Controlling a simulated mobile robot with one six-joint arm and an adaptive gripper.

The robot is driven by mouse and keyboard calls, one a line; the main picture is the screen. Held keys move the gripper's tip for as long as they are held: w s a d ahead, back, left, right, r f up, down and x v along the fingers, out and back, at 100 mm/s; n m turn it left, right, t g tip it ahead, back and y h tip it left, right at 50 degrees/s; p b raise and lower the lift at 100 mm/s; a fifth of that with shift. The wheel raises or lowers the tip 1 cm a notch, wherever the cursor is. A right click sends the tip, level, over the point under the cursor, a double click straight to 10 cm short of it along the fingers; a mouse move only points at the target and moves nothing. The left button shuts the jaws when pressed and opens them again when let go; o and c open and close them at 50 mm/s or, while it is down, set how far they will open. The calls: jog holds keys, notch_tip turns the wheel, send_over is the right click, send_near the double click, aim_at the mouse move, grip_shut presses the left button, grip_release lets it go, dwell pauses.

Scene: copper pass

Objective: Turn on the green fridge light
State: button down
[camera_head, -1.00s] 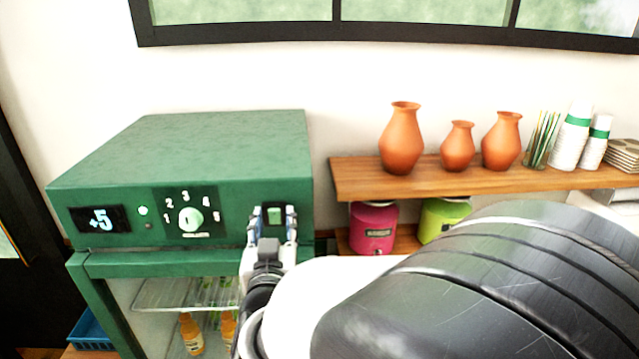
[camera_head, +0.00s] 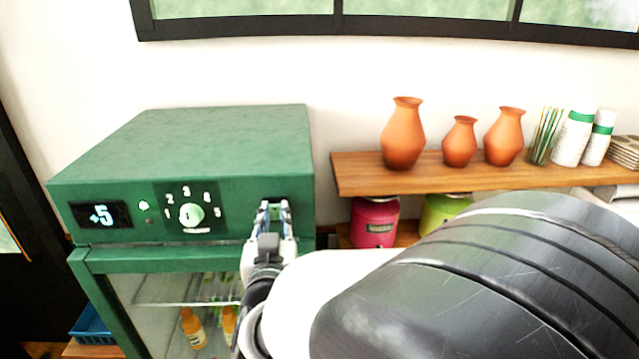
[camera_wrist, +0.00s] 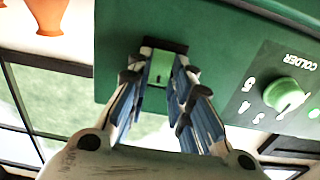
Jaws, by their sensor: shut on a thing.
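The green fridge (camera_head: 190,150) stands at the left in the head view. On the right of its front panel is a small green rocker switch in a black surround, seen between my fingertips in the wrist view, where the switch (camera_wrist: 160,70) appears upside down. My gripper (camera_head: 275,210) reaches the panel, with its two fingers on either side of the switch. The gripper (camera_wrist: 160,75) is shut on the switch. The fingers hide part of it, and I cannot tell which way it is tipped.
A round temperature dial (camera_head: 191,214) and a display reading +5 (camera_head: 101,215) lie left of my gripper. The glass door (camera_head: 175,300) with bottles is below. A wooden shelf (camera_head: 360,177) with orange vases (camera_head: 403,135) stands to the right.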

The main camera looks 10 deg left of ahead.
jog(key=shift+r+g+h+p, duration=0.3)
jog(key=shift+r+p, duration=0.15)
jog(key=shift+p, duration=0.65)
jog(key=shift+f+g+p, duration=0.1)
jog(key=shift+g+p, duration=0.2)
jog(key=shift+p, duration=0.1)
jog(key=shift+f, duration=0.1)
jog(key=c, duration=1.4)
grip_release()
jog(key=shift+c, duration=0.2)
jog(key=v, duration=1.2)
